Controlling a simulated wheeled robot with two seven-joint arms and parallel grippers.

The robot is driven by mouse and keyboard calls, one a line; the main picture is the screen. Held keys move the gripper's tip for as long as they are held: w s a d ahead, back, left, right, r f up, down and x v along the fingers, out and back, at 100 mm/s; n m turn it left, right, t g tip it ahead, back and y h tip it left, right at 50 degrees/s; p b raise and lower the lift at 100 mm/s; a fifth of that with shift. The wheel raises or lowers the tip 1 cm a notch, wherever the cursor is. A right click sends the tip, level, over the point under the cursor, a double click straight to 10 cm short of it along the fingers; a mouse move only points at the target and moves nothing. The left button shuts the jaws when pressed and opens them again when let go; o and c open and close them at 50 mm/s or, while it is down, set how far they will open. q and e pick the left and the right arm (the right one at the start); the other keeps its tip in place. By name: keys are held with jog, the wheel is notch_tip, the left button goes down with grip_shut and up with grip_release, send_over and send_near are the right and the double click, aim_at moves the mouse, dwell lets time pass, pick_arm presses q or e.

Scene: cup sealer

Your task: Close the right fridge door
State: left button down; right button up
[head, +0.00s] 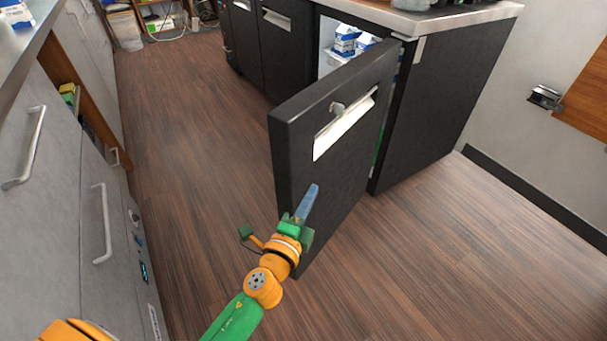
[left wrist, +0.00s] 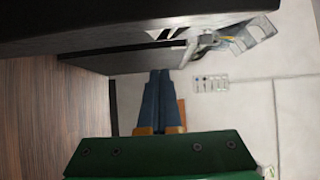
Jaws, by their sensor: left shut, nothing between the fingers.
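The right fridge door (head: 300,150) is black with a white recessed handle and a small knob. It stands open, swung out from the black fridge cabinet (head: 440,110). Blue and white cartons (head: 346,40) show inside through the gap. My left gripper (head: 312,192) is shut and empty, with its blue fingers in front of the door's outer face, below the handle. Whether it touches the door cannot be told. In the left wrist view the shut fingers (left wrist: 157,100) point ahead, with a dark panel across the top. My right gripper is not in view.
The wood floor (head: 190,120) is clear in front of the fridge and to its right. Grey cabinets with bar handles (head: 100,215) line the left side. A white wall with a dark baseboard (head: 530,190) stands at right. A closed black door (head: 280,45) is beside the open one.

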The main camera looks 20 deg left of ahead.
aim_at(303, 176)
pick_arm(q)
jog(key=w+a, duration=0.1)
jog(key=w, duration=0.1)
jog(key=w+a, duration=0.2)
jog(key=w, duration=0.1)
jog(key=shift+w+a, duration=0.35)
